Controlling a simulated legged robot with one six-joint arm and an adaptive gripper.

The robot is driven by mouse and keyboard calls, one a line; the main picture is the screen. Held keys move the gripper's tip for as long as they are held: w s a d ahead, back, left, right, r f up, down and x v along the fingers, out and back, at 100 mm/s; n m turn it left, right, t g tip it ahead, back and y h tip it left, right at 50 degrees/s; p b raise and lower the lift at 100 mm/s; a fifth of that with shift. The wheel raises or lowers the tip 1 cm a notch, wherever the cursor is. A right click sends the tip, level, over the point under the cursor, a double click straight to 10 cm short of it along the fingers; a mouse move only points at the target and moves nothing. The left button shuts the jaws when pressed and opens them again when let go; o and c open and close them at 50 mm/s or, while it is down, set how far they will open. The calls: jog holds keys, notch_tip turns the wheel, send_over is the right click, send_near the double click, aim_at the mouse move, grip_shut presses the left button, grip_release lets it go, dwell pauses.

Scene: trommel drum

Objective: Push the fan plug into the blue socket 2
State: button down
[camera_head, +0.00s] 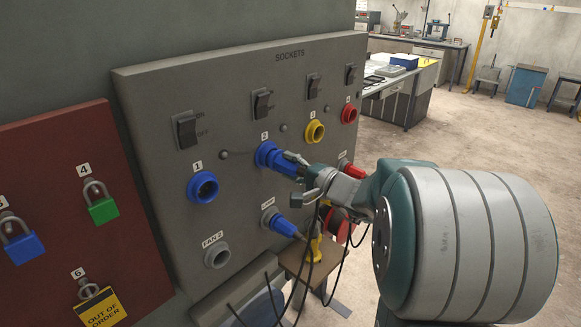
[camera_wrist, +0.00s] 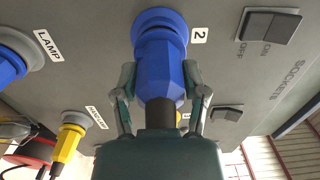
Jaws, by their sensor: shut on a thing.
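The blue fan plug (camera_head: 284,162) is at the blue socket 2 (camera_head: 264,153) on the grey panel, lined up with it. In the wrist view the plug (camera_wrist: 161,72) meets the socket's blue ring (camera_wrist: 158,17), with no clear gap between them. How deep the plug sits cannot be told. My gripper (camera_wrist: 160,88) is shut on the plug, one finger on each side. In the head view my gripper (camera_head: 305,178) is partly hidden by my arm.
Blue socket 1 (camera_head: 203,187), yellow socket 3 (camera_head: 315,131) and a red socket (camera_head: 349,114) are empty. A blue plug (camera_head: 286,227) is in the lamp socket below. Switches line the panel. Dark cables hang under my gripper. Padlocks hang on a red board (camera_head: 60,215) at left.

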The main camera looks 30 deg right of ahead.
jog(key=shift+w+a, duration=0.1)
jog(key=shift+w, duration=0.2)
jog(key=shift+c, duration=0.2)
grip_release()
jog(key=shift+s, duration=0.1)
jog(key=v, duration=1.1)
jog(key=shift+s, duration=0.35)
jog(key=shift+f, duration=0.1)
